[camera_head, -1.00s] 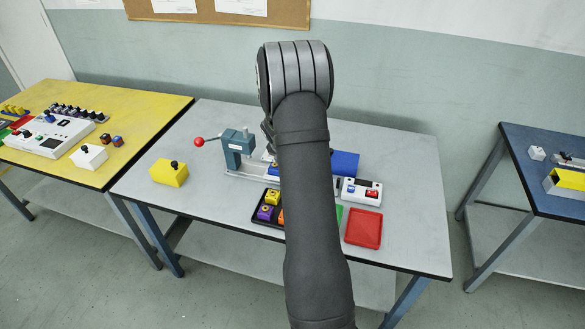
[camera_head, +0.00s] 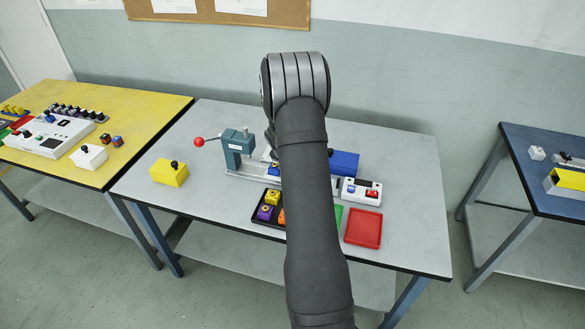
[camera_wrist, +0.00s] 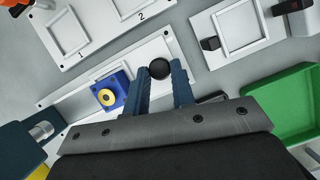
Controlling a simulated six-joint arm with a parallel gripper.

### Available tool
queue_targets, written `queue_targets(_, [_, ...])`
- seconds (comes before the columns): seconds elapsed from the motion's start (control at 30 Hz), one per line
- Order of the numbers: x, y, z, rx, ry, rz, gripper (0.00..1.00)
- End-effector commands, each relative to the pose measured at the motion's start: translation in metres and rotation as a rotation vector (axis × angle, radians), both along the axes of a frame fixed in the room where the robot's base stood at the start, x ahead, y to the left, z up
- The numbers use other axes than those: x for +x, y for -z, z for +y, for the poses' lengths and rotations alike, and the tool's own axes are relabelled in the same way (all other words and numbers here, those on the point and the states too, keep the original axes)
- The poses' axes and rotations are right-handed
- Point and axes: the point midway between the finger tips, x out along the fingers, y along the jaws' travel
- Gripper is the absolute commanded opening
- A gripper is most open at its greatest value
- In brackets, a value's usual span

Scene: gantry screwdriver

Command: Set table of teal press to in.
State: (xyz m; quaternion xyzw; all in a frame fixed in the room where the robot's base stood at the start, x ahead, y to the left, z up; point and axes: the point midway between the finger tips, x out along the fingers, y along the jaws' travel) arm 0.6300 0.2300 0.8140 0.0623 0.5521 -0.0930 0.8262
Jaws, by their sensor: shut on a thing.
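The teal press (camera_head: 238,146), with a red-balled lever (camera_head: 199,142), stands on the grey table. In the wrist view its teal body (camera_wrist: 18,142) and silver ram (camera_wrist: 41,130) are at the left edge. The press's pale sliding table (camera_wrist: 72,104) carries a blue block (camera_wrist: 112,93) with a yellow ring, to the right of the ram and apart from it. My gripper (camera_wrist: 161,73) is shut on a round black knob (camera_wrist: 159,68) at the right of this block. My arm hides most of this area in the head view.
White plates with square frames (camera_wrist: 130,8) and a green tray (camera_wrist: 288,104) lie close around the gripper. A blue box (camera_head: 345,163), a white button box (camera_head: 362,190) and a red tray (camera_head: 363,229) are right of my arm. A yellow box (camera_head: 169,173) stands left.

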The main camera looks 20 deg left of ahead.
Motion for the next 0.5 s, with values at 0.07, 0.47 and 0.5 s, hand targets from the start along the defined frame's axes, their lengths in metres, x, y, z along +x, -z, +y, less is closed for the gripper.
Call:
queue_targets(0.07, [0.0,0.0,0.002,0.001,-0.001,0.0,0.0])
queue_targets(0.47, [0.0,0.0,0.067,0.0,-0.001,-0.001,0.0])
queue_targets(0.5, [0.0,0.0,0.069,0.0,0.0,-0.001,0.0])
